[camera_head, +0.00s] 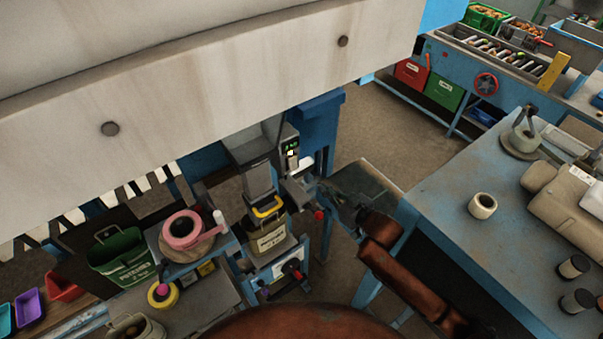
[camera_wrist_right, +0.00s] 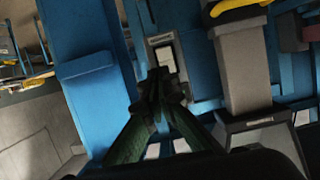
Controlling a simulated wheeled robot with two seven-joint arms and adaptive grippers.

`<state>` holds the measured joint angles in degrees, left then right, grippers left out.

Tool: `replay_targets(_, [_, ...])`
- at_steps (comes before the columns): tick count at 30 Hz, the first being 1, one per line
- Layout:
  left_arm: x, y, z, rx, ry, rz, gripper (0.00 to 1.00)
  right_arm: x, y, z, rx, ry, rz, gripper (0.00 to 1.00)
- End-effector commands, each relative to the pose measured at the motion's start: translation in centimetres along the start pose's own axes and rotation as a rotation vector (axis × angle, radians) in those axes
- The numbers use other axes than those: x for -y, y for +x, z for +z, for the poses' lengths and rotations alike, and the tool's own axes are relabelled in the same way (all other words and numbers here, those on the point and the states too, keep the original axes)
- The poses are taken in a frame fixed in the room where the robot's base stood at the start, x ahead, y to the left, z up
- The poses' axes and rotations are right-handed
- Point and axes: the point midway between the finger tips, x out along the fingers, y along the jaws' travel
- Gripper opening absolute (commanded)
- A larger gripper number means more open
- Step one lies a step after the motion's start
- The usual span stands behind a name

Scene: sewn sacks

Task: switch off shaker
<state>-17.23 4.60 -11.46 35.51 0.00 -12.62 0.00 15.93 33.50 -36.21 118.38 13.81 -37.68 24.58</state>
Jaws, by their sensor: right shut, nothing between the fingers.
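A white rocker-like switch (camera_wrist_right: 165,60) sits on a small grey plate in the right wrist view. I cannot tell which way it is tipped. My right gripper (camera_wrist_right: 160,80) is shut and empty, its fingertips right in front of the switch; I cannot tell whether they touch it. In the head view my right gripper (camera_head: 322,187) comes in from the right, beside the filling spout (camera_head: 258,180). A grey control box (camera_head: 291,145) with green digits and a small lit yellowish spot is just above it. My left gripper is not in view.
A blue post (camera_head: 320,130) stands close by the control box. A sack (camera_head: 268,240) hangs under the spout, with a yellow clamp (camera_head: 267,208) above it. The large pale hopper fills the upper left. A blue bench (camera_head: 445,210) with rolls and spools stands at right.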

Motion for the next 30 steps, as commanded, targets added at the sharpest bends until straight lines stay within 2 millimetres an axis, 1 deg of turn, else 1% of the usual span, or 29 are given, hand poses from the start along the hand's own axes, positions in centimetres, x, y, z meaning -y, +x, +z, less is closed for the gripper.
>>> replay_targets(5, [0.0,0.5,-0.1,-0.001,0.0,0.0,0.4,0.0,0.9,0.1,-0.001,0.0,0.001,0.0])
replay_targets(8, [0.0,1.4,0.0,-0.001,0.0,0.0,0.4,0.0,2.2,0.2,-0.001,-0.001,0.001,0.0])
replay_targets(21, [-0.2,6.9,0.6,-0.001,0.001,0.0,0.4,-0.1,9.4,0.5,-0.001,-0.001,0.001,0.0])
replay_targets(27, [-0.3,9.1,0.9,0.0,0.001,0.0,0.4,0.0,12.0,0.4,0.0,-0.001,0.002,0.0])
replay_targets(30, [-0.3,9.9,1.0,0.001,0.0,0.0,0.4,0.0,12.9,0.4,0.001,0.0,0.001,0.0])
